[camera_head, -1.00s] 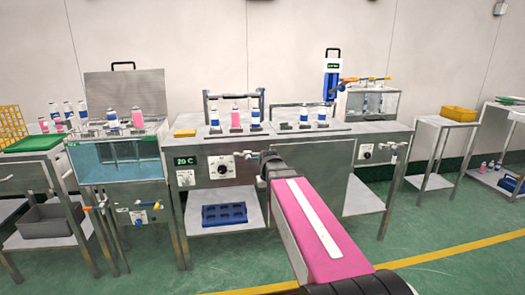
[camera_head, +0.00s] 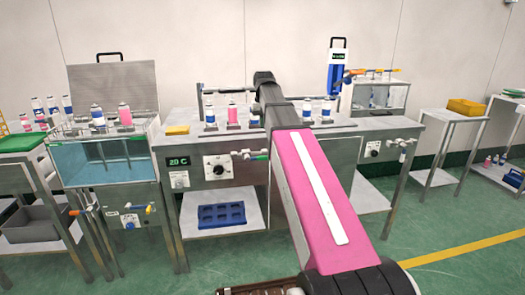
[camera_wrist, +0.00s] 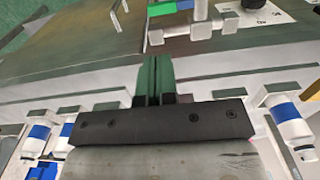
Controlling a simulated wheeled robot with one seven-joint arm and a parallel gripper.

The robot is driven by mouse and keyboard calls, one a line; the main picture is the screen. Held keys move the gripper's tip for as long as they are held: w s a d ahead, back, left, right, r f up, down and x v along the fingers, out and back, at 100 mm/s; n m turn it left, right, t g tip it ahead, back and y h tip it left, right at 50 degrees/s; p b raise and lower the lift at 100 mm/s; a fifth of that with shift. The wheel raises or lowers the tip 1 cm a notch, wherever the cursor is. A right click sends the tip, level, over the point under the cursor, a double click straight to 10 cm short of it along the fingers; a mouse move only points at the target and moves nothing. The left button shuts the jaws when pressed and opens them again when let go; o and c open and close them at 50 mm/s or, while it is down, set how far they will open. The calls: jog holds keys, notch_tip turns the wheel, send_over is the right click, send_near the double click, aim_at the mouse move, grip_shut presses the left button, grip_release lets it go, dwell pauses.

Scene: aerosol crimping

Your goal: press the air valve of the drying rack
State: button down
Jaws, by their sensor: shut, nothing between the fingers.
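The middle steel bench (camera_head: 180,143) carries spray bottles under a low frame; I take it for the drying rack. On its front panel, right of the dial (camera_head: 218,168), sits a small valve with a green handle (camera_head: 262,157), partly beside my arm. In the wrist view a pipe fitting (camera_wrist: 200,30) with a green and blue handle (camera_wrist: 170,8) shows at the top, near the dial (camera_wrist: 265,12). My gripper (camera_wrist: 154,65) is shut and empty, its fingers apart from the fitting. In the head view my arm hides its fingertips. Which valve is the rack's is not certain.
Bottles stand on both sides of my gripper in the wrist view, at left (camera_wrist: 38,135) and right (camera_wrist: 290,125). A glass water bath (camera_head: 105,160) stands left of the bench. A blue holder (camera_head: 338,72) stands upright at right. The floor in front is mostly clear.

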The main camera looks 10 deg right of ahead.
aim_at(265, 156)
jog(key=shift+w+r, duration=0.15)
jog(key=shift+r, duration=0.2)
jog(key=shift+f, duration=0.15)
notch_tip(265, 156, down, 14)
jog(key=shift+r, duration=0.1)
dwell(0.5)
dwell(0.5)
jog(key=shift+d+f+y, duration=0.2)
jog(key=shift+f+y, duration=0.35)
jog(key=shift+y, duration=0.35)
jog(key=shift+f, duration=1.95)
